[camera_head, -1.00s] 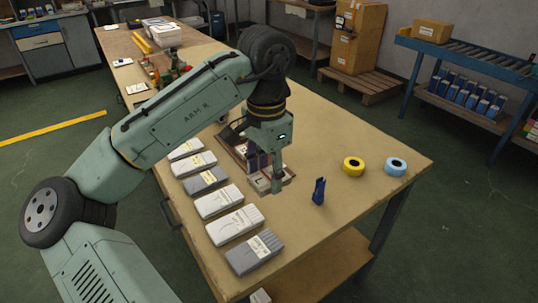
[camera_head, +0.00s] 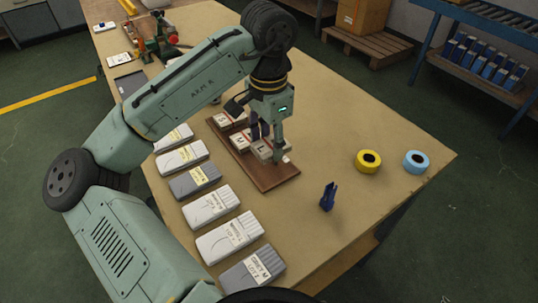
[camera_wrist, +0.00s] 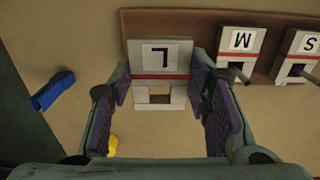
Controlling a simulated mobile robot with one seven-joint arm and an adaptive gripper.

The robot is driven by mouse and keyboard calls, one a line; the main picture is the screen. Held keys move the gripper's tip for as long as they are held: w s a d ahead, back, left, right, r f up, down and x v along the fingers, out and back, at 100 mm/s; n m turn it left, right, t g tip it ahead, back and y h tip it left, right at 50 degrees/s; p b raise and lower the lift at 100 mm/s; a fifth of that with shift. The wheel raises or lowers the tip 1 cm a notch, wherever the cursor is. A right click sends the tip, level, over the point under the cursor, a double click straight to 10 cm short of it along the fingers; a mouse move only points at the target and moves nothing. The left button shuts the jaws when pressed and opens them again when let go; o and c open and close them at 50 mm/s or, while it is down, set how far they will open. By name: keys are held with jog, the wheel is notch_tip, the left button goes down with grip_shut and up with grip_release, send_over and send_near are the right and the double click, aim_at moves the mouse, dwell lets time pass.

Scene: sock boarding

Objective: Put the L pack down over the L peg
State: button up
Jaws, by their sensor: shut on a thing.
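My gripper (camera_wrist: 160,90) is shut on the L pack (camera_wrist: 160,58), a pale block with a black L label, a red stripe and a square hole. In the head view my gripper (camera_head: 266,145) holds the L pack (camera_head: 261,151) at the near part of a brown board (camera_head: 278,180). The wrist view shows the pack over the left end of the board (camera_wrist: 195,22). I cannot tell whether it touches the board. The L peg cannot be made out; a small white thing (camera_head: 287,158) beside the gripper is unclear.
The M pack (camera_wrist: 240,42) and S pack (camera_wrist: 300,55) sit on the board with pegs showing. A row of grey and white packs (camera_head: 212,205) lies left of it. A blue clip-like object (camera_head: 328,197), yellow roll (camera_head: 368,161) and blue roll (camera_head: 415,162) stand right.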

aim_at(269, 168)
jog(key=shift+f+p, duration=0.3)
jog(key=shift+f, duration=2.4)
jog(key=shift+f, duration=0.2)
jog(key=o, duration=1.1)
jog(key=shift+o, duration=0.2)
notch_tip(269, 168, up, 12)
jog(key=shift+r+b, duration=0.25)
jog(key=shift+b, duration=0.25)
